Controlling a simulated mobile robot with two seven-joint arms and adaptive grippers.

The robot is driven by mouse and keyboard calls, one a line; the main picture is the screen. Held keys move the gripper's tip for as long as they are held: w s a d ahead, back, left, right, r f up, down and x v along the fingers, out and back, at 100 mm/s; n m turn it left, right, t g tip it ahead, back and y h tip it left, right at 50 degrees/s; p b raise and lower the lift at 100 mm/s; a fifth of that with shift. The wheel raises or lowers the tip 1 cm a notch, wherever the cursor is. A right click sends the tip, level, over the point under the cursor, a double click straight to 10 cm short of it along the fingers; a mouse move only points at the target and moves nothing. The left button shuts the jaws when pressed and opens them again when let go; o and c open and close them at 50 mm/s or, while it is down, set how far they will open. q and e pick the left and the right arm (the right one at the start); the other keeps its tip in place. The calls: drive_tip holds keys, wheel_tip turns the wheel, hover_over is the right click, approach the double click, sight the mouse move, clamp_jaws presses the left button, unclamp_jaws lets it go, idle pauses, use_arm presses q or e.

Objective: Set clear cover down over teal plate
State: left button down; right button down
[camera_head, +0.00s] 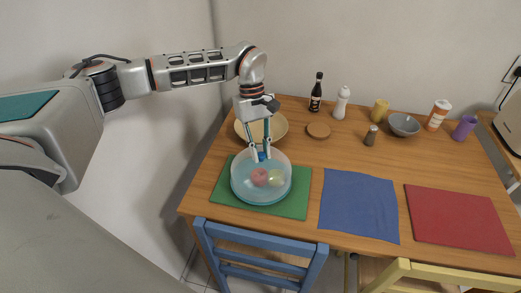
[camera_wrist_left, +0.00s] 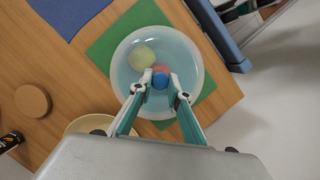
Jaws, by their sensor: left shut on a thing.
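The clear cover (camera_head: 240,172) is a see-through dome with a blue knob (camera_wrist_left: 160,81) on top. It is over the teal plate (camera_head: 262,203), which lies on a green mat. A pink-red fruit (camera_head: 259,177) and a yellow-green fruit (camera_head: 276,178) show through the cover. The cover also shows in the left wrist view (camera_wrist_left: 183,50), around both fruits. My left gripper (camera_head: 262,155) points down and is shut on the knob. I cannot tell whether the cover's rim touches the plate. My right gripper is not in view.
The green mat (camera_head: 295,205) lies beside a blue cloth (camera_head: 358,205) and a red mat (camera_head: 458,218). A pale bowl (camera_head: 279,125) stands close behind the cover. Bottles, a grey bowl (camera_head: 404,124) and cups line the back. A blue chair (camera_head: 262,255) stands in front.

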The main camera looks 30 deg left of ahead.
use_arm(q)
drive_tip(key=shift+f, duration=0.45)
drive_tip(key=c, duration=1.8)
unclamp_jaws()
drive_tip(key=shift+r, duration=0.1)
drive_tip(key=v, duration=1.1)
drive_tip(key=shift+w+a+r, duration=0.1)
drive_tip(key=shift+w+r, duration=0.05)
drive_tip(key=shift+r, duration=0.2)
